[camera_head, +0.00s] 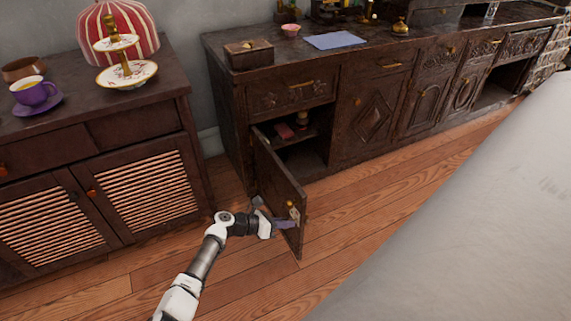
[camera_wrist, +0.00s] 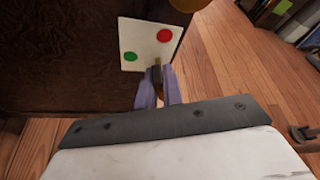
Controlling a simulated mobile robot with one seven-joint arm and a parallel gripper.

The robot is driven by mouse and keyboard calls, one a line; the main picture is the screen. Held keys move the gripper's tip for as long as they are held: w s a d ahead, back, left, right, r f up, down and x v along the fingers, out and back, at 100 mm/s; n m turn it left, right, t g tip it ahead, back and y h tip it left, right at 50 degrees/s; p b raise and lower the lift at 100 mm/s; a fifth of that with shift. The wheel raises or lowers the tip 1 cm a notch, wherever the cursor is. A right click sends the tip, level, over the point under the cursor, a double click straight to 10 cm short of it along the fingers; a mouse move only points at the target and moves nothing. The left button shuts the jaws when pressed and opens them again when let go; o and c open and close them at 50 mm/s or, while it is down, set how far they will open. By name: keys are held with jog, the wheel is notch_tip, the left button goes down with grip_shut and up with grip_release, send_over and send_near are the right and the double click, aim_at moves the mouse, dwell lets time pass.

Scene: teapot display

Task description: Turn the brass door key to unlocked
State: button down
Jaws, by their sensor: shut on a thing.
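The brass door key (camera_wrist: 156,73) is at the lower edge of a white plate (camera_wrist: 150,42) on the cabinet door (camera_head: 277,185). The plate has a green dot (camera_wrist: 130,57) at left and a red dot (camera_wrist: 164,36) at right. My gripper (camera_wrist: 158,84) has its purple fingers shut on the key, which they partly hide. I cannot tell which dot the key points to. In the head view, my gripper (camera_head: 287,224) is at the door's outer edge, beside the small plate (camera_head: 294,213).
The door stands open from the dark sideboard (camera_head: 350,120), with small things on the shelf inside. A brass knob (camera_head: 290,204) sits by the plate. A louvred cabinet (camera_head: 150,110) stands at left. A pale grey surface (camera_head: 480,220) fills the right. Wooden floor lies between.

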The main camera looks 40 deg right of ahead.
jog(key=n+g+b, duration=0.2)
jog(key=n+b, duration=0.1)
jog(key=n+g+b, duration=0.1)
jog(key=shift+w+f+n, duration=0.1)
jog(key=shift+f+n, duration=0.2)
jog(key=shift+n, duration=0.1)
jog(key=n+g+h+b, duration=0.1)
jog(key=n+b, duration=0.2)
jog(key=shift+g, duration=0.3)
jog(key=shift+n+g+h+b, duration=0.3)
jog(key=shift+n+h+b, duration=0.15)
jog(key=shift+n, duration=0.65)
jog(key=shift+r, duration=0.1)
jog(key=c, duration=1.5)
grip_release()
jog(key=shift+c, duration=0.2)
